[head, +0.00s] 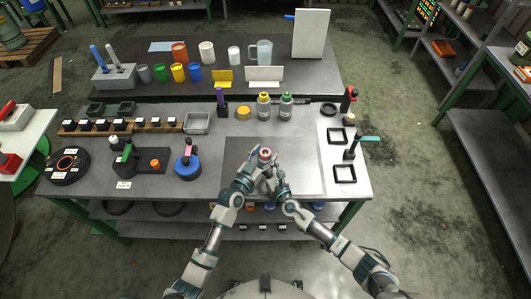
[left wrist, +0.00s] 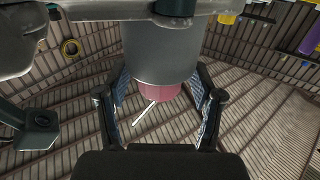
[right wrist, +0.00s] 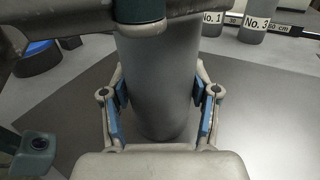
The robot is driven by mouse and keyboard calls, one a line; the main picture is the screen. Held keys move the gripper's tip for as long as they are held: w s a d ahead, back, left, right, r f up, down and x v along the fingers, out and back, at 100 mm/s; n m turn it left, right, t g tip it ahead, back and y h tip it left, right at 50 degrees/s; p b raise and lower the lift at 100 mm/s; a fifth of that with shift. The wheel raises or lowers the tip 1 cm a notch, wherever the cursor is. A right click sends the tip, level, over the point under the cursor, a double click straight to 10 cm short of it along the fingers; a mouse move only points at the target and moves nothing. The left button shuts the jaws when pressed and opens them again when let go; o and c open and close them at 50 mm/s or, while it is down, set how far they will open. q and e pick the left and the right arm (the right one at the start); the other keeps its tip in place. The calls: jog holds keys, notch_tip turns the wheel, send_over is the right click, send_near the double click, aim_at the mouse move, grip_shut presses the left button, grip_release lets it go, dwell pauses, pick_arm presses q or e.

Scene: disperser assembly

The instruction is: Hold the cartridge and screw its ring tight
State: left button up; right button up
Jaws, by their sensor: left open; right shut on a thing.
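The cartridge is a grey cylinder with a pinkish-red ring (head: 265,154) at its top in the head view. Its grey body (right wrist: 160,75) fills the space between the fingers of my right gripper (head: 274,178), which is shut on it. In the left wrist view, the grey body (left wrist: 160,50) and pink ring (left wrist: 160,92) show between the spread fingers of my left gripper (head: 252,170). The left fingers are open, one on each side of the ring, with no clear contact. The cartridge's lower part is hidden by the grippers in the head view.
The cartridge is over a dark mat (head: 232,150) at the table's front. A black-and-green device (head: 124,155) and blue round base (head: 188,168) stand left. Black square frames (head: 344,174) lie right. Bottles (head: 286,106) stand behind; the mat's right part is free.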

pick_arm(q)
jog(key=shift+w+d, duration=0.15)
jog(key=shift+w, duration=0.1)
pick_arm(e)
jog(key=shift+f, duration=0.15)
pick_arm(q)
jog(key=c, duration=1.2)
jog(key=shift+r, duration=0.15)
